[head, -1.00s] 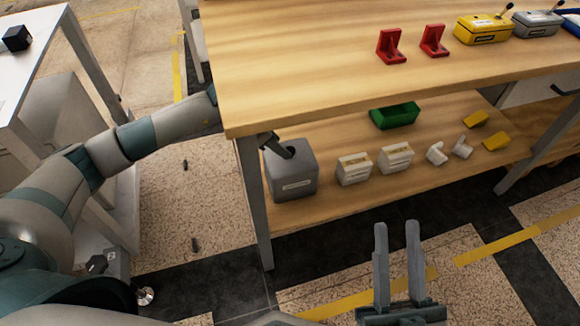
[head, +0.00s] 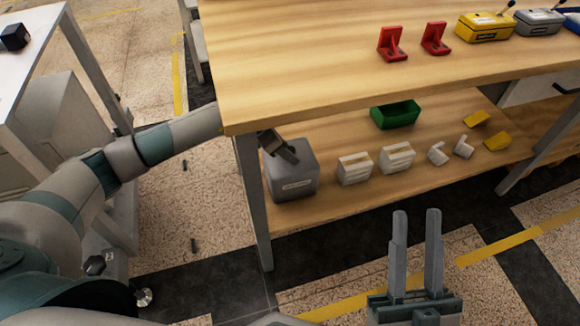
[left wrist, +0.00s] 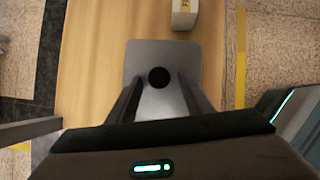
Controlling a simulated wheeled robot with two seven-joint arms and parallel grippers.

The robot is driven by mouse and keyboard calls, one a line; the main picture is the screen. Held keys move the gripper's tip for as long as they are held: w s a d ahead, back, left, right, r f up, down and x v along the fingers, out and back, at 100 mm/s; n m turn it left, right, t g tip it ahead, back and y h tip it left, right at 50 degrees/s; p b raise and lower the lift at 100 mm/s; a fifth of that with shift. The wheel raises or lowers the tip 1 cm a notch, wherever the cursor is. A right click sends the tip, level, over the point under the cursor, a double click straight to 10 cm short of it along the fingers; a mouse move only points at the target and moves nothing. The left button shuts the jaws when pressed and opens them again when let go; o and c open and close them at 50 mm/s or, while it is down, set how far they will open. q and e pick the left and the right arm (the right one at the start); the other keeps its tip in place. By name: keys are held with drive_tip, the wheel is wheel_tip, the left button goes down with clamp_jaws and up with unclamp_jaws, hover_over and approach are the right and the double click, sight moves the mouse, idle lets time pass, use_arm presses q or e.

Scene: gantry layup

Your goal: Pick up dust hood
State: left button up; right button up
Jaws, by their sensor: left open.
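The dust hood appears to be the grey box (head: 293,181) with a pale label, standing upright at the left end of the lower shelf. Its top with a round black hole shows in the left wrist view (left wrist: 160,54). My left gripper (head: 284,150) reaches in under the tabletop, at the box's top. In the left wrist view its two fingers (left wrist: 158,88) are parted over the box, one on each side of the hole; I cannot tell whether they touch it. My right gripper (head: 416,214) is open and empty over the floor in front of the bench.
The tabletop (head: 300,75) overhangs the shelf (head: 345,205), and a bench leg (head: 255,210) stands close to the box. White boxes (head: 354,168), a green bin (head: 395,114), and white and yellow parts lie to the right. Red brackets (head: 392,44) stand on top.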

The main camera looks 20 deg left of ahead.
drive_tip(key=shift+a+f, duration=0.15)
use_arm(q)
clamp_jaws()
use_arm(e)
drive_tip(key=shift+s+f, duration=0.15)
use_arm(q)
drive_tip(key=shift+r, duration=0.2)
